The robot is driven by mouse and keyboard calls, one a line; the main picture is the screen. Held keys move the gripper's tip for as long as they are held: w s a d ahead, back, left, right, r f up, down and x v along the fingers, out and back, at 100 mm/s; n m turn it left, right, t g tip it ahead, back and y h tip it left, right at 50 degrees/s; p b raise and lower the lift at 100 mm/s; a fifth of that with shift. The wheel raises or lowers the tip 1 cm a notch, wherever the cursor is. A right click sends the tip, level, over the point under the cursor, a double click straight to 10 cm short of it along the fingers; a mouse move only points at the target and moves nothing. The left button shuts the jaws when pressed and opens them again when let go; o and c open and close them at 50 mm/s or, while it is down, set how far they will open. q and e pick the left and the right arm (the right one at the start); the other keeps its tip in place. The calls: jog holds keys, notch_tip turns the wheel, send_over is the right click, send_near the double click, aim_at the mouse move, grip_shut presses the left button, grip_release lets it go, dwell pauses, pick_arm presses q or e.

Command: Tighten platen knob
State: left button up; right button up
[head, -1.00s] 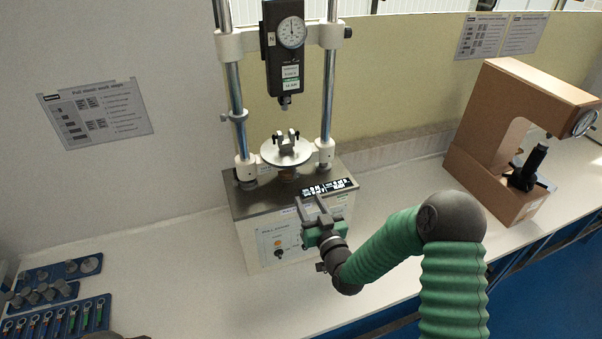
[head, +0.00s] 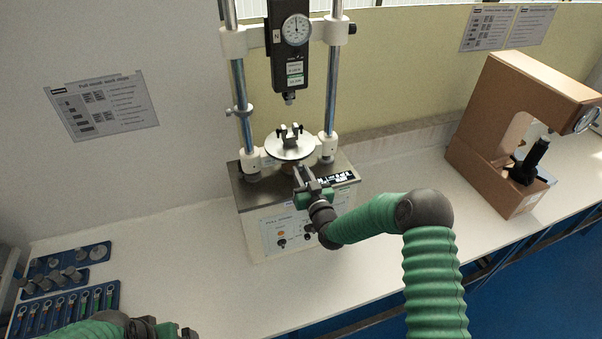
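The pull tester stands on the bench, with a round silver platen (head: 289,148) between its two posts. A small two-post clamp (head: 289,133) sits on top of the platen. The platen knob cannot be made out clearly; the area under the platen is partly covered by my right gripper. My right gripper (head: 303,174) is just below the platen's front edge, over the tester's base, with its two fingers apart and pointing toward the column under the platen. I cannot tell whether they touch anything. My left gripper (head: 183,333) shows only partly at the bottom edge, low over the bench front.
A dial gauge (head: 296,30) hangs above the platen. A brown C-shaped tester (head: 500,125) stands at the right. Blue trays with weights (head: 64,268) and wrenches (head: 66,310) lie at the left. The white bench (head: 180,250) between is clear.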

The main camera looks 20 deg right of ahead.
jog(key=shift+a, duration=0.1)
jog(key=shift+c, duration=1.1)
grip_shut()
jog(key=shift+f, duration=0.1)
jog(key=m+b, duration=0.1)
jog(key=b, duration=0.1)
jog(key=m+b, duration=0.2)
jog(key=shift+f+b, duration=0.3)
jog(key=shift+b, duration=0.1)
jog(key=shift+r+m+b, duration=0.15)
jog(key=shift+m+b, duration=0.15)
jog(key=shift+m, duration=0.3)
jog(key=shift+r, duration=0.25)
jog(key=o, duration=0.9)
grip_release()
jog(key=shift+s, duration=0.1)
